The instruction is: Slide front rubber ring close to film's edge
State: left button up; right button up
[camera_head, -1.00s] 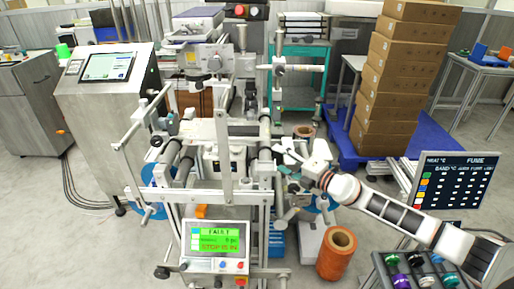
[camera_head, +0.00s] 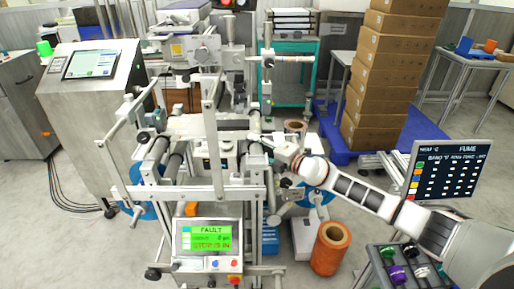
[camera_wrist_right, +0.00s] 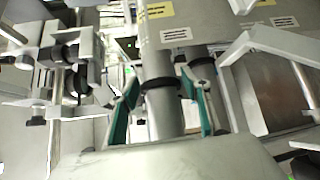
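In the right wrist view, a black rubber ring (camera_wrist_right: 161,84) sits around a grey metal roller (camera_wrist_right: 164,118). The pale film (camera_wrist_right: 190,24), with printed labels, lies beyond the ring at the top. My right gripper (camera_wrist_right: 163,88) has its teal-padded fingers on either side of the roller, near the ring. A gap shows beside the roller, so the fingers look open. In the head view my right gripper (camera_head: 268,142) is at the right-hand roller of the machine; its fingertips and the ring are too small to judge there. My left gripper is not in view.
The machine's frame bars (camera_head: 213,150) stand left of my right gripper. A control box (camera_head: 208,238) reading FAULT is at the front. An orange roll (camera_head: 331,247) stands on the floor below my right arm. Stacked cartons (camera_head: 385,95) stand behind it.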

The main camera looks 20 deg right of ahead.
grip_shut()
jog(key=w, duration=0.1)
jog(key=w+b, duration=0.1)
jog(key=d+b, duration=0.1)
jog(key=shift+w+f, duration=0.35)
jog(key=shift+w, duration=0.05)
jog(key=shift+w+r+b, duration=0.1)
jog(key=shift+w+b, duration=0.2)
jog(key=shift+w+r, duration=0.1)
jog(key=shift+r, duration=0.1)
jog(key=o, duration=0.5)
grip_release()
jog(key=shift+v, duration=1.2)
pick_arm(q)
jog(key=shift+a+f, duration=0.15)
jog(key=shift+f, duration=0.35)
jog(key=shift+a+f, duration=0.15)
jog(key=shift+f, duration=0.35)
pick_arm(e)
jog(key=shift+v, duration=4.85)
